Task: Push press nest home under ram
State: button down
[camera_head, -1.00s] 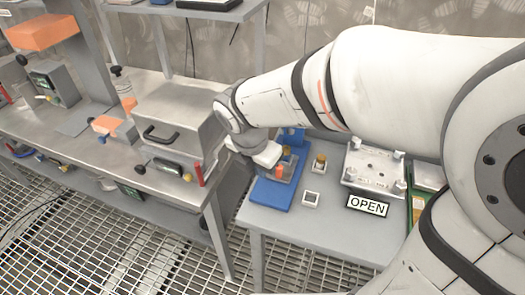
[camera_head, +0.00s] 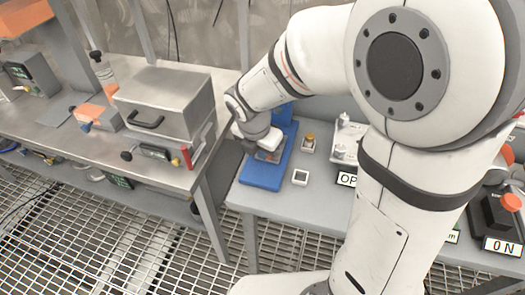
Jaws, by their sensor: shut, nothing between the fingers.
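The blue press (camera_head: 261,177) stands on the grey table at its left end, with its flat base towards me and a blue upright (camera_head: 284,114) behind. My gripper (camera_head: 267,154) is low over the base, in front of the upright. It is shut and holds nothing. A small orange part (camera_head: 263,156), perhaps in the nest, shows just under the gripper. The gripper and wrist cover most of the nest and the ram, so I cannot tell whether the fingers touch the nest or how far in it sits.
A steel bench with a handled box (camera_head: 165,100) stands left. My arm hides much of the table. An ON sign (camera_head: 502,246) is at right.

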jog(key=shift+w, duration=0.1)
jog(key=w+p, duration=0.1)
jog(key=w+d, duration=0.1)
jog(key=shift+w+r+p, duration=0.15)
jog(key=shift+w+p, duration=0.15)
jog(key=shift+p, duration=0.05)
jog(key=shift+w+d, duration=0.1)
jog(key=shift+w, duration=0.15)
